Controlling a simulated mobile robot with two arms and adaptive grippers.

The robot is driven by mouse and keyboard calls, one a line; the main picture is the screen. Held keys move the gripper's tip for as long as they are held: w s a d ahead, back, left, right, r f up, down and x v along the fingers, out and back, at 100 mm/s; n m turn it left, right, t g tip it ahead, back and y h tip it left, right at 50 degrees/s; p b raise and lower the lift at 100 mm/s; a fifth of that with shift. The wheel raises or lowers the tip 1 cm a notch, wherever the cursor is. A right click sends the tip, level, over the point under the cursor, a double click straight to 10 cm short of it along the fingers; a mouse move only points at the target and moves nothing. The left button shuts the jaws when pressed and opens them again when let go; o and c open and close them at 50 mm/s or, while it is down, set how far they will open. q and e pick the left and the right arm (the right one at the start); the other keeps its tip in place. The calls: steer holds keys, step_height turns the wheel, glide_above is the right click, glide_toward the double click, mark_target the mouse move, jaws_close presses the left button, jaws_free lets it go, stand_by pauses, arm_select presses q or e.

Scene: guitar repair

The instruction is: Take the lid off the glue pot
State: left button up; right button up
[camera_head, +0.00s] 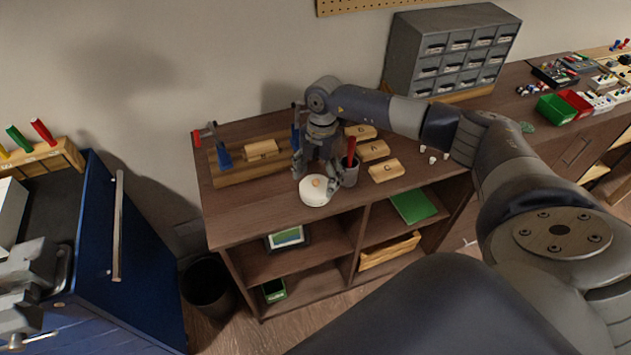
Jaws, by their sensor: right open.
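A white round lid with a small tan knob (316,193) shows near the front edge of the wooden bench. The glue pot beneath it is hardly seen from this angle, so I cannot tell whether the lid sits on it. My right gripper (318,177) points down at the knob, with its open fingers around or just behind it. I cannot tell whether they touch the knob. My left gripper is not in view.
A grey cup (350,174) with a red-handled tool stands close to the right of my right gripper. Wooden blocks (386,171) lie farther right. A wooden clamping jig (235,170) is behind left. Grey drawers (448,50) stand at the back.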

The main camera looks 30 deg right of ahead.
steer(key=shift+f, duration=0.3)
steer(key=c, duration=1.2)
steer(key=shift+s+r, duration=0.1)
steer(key=shift+s, duration=0.1)
jaws_close()
steer(key=shift+a, duration=0.1)
steer(key=shift+s, duration=0.1)
